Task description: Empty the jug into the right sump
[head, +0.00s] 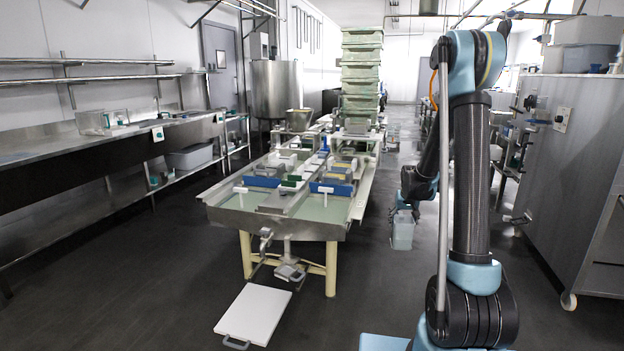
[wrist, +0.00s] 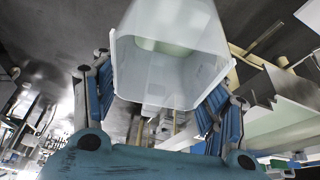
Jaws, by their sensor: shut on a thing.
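The jug (head: 403,232) is a translucent pale container held over the floor to the right of the press table. It looks roughly upright in the head view. My gripper (head: 410,205) is shut on it; in the wrist view the blue fingers press both sides of the jug (wrist: 175,75). A pale greenish patch shows inside, but I cannot tell the liquid level. The right sump (head: 322,211) is the right front basin of the steel press table, with pale green liquid in it. The left basin (head: 240,203) lies beside it. The jug is apart from the table.
A white board (head: 254,313) with a handle lies on the floor before the table. A drain valve (head: 290,272) hangs under its front. Stacked green crates (head: 361,70) stand behind. A steel cabinet (head: 570,170) is at right. Floor between the table and my arm is clear.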

